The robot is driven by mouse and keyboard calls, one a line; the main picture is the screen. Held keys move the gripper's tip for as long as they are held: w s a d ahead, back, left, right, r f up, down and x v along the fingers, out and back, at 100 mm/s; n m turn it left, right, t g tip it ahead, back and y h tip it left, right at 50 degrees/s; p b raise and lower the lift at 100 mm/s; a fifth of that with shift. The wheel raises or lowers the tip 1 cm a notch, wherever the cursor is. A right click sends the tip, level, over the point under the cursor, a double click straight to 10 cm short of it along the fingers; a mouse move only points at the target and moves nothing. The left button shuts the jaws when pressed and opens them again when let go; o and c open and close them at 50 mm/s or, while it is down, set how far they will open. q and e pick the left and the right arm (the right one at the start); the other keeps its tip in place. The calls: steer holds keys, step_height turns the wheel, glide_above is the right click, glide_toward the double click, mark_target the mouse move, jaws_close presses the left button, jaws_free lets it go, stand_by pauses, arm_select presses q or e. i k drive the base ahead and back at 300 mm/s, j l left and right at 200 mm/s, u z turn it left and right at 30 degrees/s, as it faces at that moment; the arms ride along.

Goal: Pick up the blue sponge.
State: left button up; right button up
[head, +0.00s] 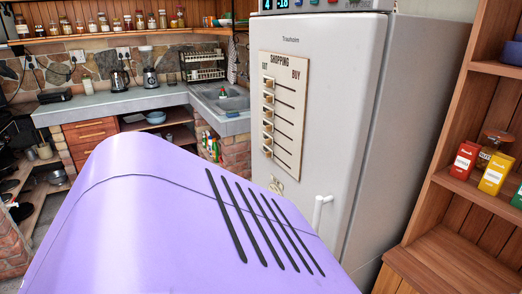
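I cannot make out a blue sponge in the head view. A dark blue object (511,53) is cut off by the right edge on a wooden shelf; I cannot tell what it is. A blue bowl (156,117) sits on the open shelf under the counter. Neither of my grippers is in view. The lower middle of the view is blocked by something close to the camera, so the floor there is hidden.
A grey fridge (415,110) with a shopping board (284,112) stands at centre right. A wooden shelf (445,262) with a red box (464,160) and a yellow box (493,174) is at right. A stone counter (110,103) with a sink (228,101) lies behind.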

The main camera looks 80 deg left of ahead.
mark_target(231, 113)
steer(key=u, duration=2.75)
